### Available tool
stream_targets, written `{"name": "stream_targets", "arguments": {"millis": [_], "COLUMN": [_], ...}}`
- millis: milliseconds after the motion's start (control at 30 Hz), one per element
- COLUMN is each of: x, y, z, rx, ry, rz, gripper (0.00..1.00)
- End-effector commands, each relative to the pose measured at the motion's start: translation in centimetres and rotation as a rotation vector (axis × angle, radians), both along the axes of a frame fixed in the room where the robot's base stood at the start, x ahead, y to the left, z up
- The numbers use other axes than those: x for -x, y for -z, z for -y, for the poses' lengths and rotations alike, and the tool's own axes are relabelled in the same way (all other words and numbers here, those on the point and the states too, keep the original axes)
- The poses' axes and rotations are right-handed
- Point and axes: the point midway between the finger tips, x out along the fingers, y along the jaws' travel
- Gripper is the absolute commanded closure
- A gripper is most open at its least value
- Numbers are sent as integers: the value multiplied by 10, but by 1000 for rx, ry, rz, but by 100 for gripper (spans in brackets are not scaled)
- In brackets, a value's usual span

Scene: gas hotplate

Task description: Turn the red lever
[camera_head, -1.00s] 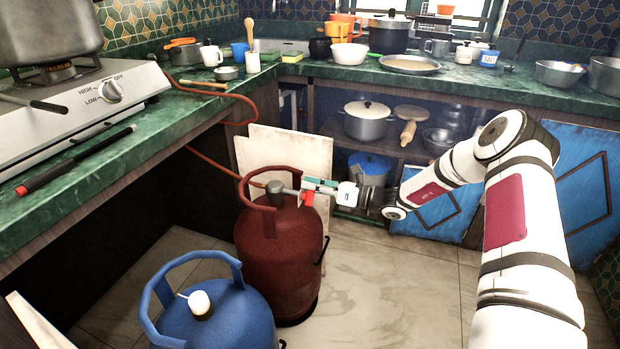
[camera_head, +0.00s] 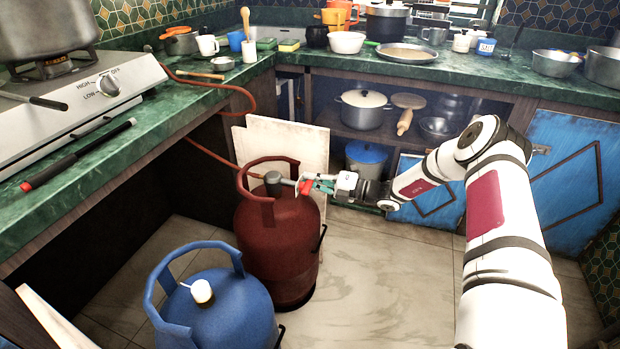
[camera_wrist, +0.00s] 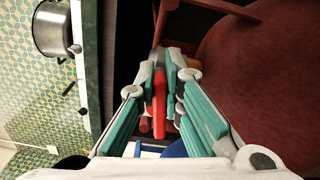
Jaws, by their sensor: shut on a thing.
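The dark red gas cylinder (camera_head: 280,250) stands on the floor with a grey regulator (camera_head: 273,183) on its top, inside the collar handle. The small red lever (camera_head: 305,187) sticks out on the right side of the regulator. My gripper (camera_head: 309,182), with green-sided fingers, reaches in from the right and is shut on the lever. In the wrist view the red lever (camera_wrist: 159,100) lies between the fingers of my gripper (camera_wrist: 166,68), close to the left finger. The fingertips hide part of the lever and regulator.
A blue gas cylinder (camera_head: 215,310) stands in front, left of the red one. An orange-red hose (camera_head: 205,152) runs up to the counter (camera_head: 110,160) with the hotplate (camera_head: 75,115). Pale boards (camera_head: 290,140) lean behind. Floor to the right is clear.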

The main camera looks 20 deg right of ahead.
Motion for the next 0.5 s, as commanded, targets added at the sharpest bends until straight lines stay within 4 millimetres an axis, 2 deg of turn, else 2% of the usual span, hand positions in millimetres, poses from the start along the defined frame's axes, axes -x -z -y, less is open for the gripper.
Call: {"name": "stream_targets", "arguments": {"millis": [500], "x": [-1], "y": [7], "z": [1], "rx": [-118], "ry": [0], "rz": [-163], "gripper": [100]}}
